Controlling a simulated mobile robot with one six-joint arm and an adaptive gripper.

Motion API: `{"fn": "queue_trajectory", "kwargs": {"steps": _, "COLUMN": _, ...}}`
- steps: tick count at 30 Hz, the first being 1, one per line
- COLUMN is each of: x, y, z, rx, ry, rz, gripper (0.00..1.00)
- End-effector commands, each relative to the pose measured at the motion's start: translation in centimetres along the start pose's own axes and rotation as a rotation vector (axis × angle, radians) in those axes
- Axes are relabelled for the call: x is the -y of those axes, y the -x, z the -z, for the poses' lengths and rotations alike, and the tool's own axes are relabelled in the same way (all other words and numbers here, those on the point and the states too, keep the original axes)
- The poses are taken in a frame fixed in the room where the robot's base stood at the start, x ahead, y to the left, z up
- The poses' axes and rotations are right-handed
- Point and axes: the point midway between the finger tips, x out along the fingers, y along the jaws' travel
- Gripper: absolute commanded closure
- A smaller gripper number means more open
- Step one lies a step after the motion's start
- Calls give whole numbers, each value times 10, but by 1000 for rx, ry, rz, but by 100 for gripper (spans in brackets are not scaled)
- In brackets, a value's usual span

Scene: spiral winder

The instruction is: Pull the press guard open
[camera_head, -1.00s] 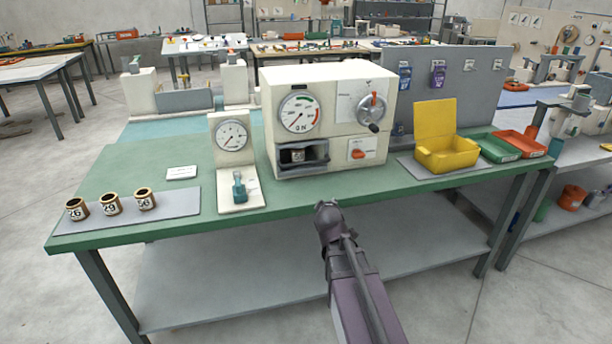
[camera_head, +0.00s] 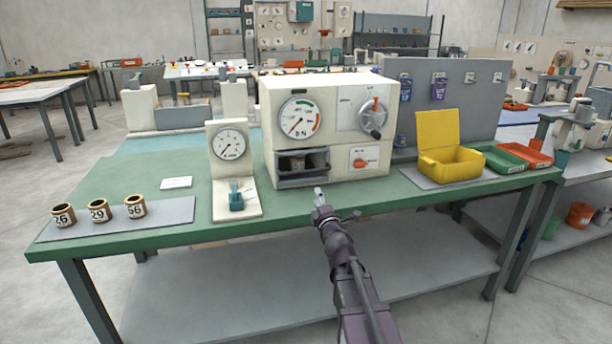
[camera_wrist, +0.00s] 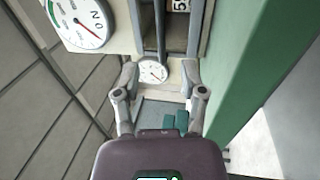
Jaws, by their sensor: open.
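The press (camera_head: 335,92) is a cream box with a large dial, a knob and a dark opening low on its left front. The grey press guard (camera_head: 302,181) frames the lower front of that opening, and a cylinder shows inside. My gripper (camera_head: 338,205) is open and empty at the bench's front edge, below and right of the opening. In the wrist view my gripper (camera_wrist: 161,84) has its fingers spread, with a dark grey guard bar (camera_wrist: 160,32) between and ahead of them in the picture. I see no contact, and the exact gap is unclear.
A dial gauge on a stand (camera_head: 232,160) is left of the press. Several numbered cups (camera_head: 98,211) stand on a grey mat at far left. A yellow box (camera_head: 452,161) and small trays are at right.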

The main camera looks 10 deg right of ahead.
Motion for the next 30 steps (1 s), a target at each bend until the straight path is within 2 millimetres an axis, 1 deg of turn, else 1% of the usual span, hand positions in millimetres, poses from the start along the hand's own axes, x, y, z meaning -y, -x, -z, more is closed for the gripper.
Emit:
{"fn": "queue_trajectory", "kwargs": {"steps": 8, "x": 0, "y": -2, "z": 0, "rx": 1, "ry": -2, "rz": 1, "gripper": 46}}
{"fn": "queue_trajectory", "kwargs": {"steps": 14, "x": 0, "y": -15, "z": 0, "rx": 1, "ry": -2, "rz": 2, "gripper": 46}}
{"fn": "queue_trajectory", "kwargs": {"steps": 20, "x": 0, "y": -40, "z": 0, "rx": 1, "ry": -4, "rz": 2, "gripper": 46}}
{"fn": "queue_trajectory", "kwargs": {"steps": 30, "x": 0, "y": -92, "z": 0, "rx": 1, "ry": -3, "rz": 2, "gripper": 46}}
